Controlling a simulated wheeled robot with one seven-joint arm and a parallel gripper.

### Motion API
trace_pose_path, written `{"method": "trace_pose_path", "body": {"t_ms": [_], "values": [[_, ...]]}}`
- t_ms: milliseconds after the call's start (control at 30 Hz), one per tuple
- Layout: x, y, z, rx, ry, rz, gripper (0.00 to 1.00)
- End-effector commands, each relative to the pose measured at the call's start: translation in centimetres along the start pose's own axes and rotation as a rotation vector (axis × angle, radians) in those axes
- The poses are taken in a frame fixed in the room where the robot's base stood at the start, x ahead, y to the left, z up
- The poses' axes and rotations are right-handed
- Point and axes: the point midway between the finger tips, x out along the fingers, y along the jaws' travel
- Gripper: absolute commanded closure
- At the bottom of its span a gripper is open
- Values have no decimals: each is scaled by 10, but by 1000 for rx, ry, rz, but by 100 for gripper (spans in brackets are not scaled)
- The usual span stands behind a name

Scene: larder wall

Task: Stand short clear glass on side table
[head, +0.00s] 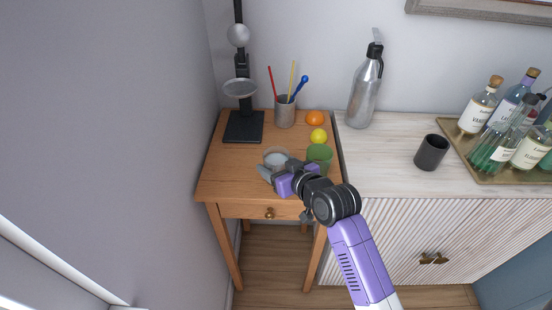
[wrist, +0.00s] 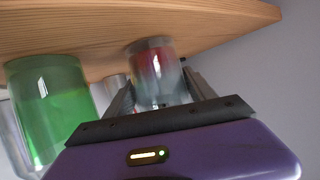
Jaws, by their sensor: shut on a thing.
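The short clear glass (head: 276,155) is near the middle of the wooden side table (head: 222,178), between my gripper's fingers. In the wrist view the glass (wrist: 155,68) looks upright relative to the tabletop (wrist: 60,32), which appears at the top of that picture. Its base meets or nearly meets the wood; I cannot tell if it bears on it. My gripper (head: 272,166) is shut on the glass, one finger on each side. The fingers hide part of its lower side in the head view.
A green glass (head: 320,153) stands close to the right of my gripper. A lemon (head: 318,136), an orange (head: 314,118), a pencil cup (head: 285,112) and a black stand (head: 243,127) are behind. The table's left front is clear. A pale cabinet (head: 385,165) adjoins on the right.

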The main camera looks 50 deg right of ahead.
Motion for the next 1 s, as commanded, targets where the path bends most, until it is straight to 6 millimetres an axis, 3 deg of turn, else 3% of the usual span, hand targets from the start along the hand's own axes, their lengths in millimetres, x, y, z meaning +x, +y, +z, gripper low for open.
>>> {"method": "trace_pose_path", "body": {"t_ms": [367,400,500,867,1000], "values": [[1,0,1,0,4,0,100],[1,0,2,0,1,0,30],[1,0,2,0,1,0,14],[-1,0,-2,0,1,0,14],[-16,0,1,1,0,0,14]]}}
